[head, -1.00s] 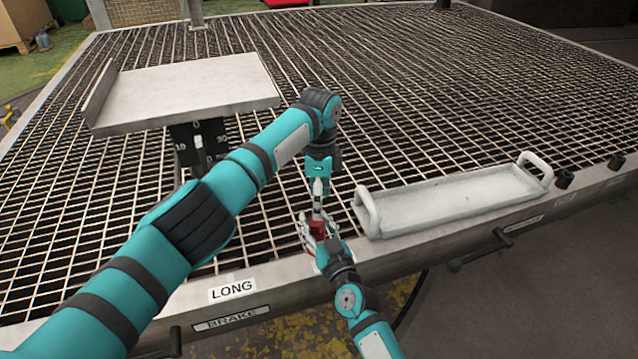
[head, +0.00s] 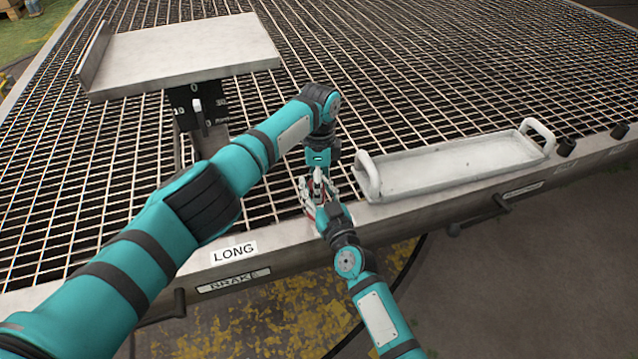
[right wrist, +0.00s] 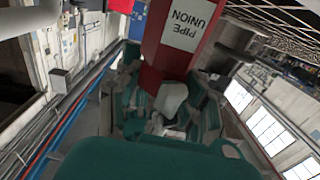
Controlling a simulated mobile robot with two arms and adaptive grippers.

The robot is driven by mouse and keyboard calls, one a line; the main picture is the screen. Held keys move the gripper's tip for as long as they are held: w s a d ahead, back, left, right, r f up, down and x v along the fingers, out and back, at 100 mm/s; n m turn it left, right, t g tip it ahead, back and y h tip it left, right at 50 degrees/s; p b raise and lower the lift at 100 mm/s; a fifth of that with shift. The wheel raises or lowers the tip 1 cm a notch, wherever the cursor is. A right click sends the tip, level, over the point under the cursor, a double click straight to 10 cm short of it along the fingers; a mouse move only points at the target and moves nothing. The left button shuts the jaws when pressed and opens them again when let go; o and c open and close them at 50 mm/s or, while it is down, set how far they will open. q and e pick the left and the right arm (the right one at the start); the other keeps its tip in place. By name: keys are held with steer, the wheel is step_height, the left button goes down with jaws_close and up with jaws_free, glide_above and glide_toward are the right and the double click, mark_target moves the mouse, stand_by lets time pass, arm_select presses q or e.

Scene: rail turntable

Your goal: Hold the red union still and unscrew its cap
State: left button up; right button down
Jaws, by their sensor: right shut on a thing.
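The red union (right wrist: 178,45) fills the upper middle of the right wrist view, with a white label reading PIPE UNION on it. My right gripper (right wrist: 160,112) is shut on it. In the head view my right gripper (head: 319,196) comes from below and shows just above the table's front edge, with only a little red visible between its fingers. My left gripper (head: 318,172) points down from above, right at the union's top. Its fingertips overlap the right gripper there, so I cannot tell whether they are open or touching. The cap cannot be made out.
A white tray with handles (head: 450,168) lies right of the grippers on the grated table (head: 420,80). A raised grey plate (head: 190,58) on a dark scale post stands at the left.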

arm_select(q)
steer(key=shift+s+d, duration=0.1)
steer(key=shift+s, duration=0.1)
steer(key=c, duration=0.4)
arm_select(e)
steer(key=shift+d, duration=0.1)
arm_select(q)
steer(key=o, duration=1)
steer(key=shift+c, duration=0.2)
steer(key=shift+w+r, duration=0.1)
steer(key=shift+r, duration=0.2)
step_height(320, 180, up, 11)
steer(key=w, duration=0.1)
steer(key=shift+r, duration=0.2)
arm_select(e)
steer(key=c, duration=0.8)
jaws_free()
steer(key=shift+o, duration=0.2)
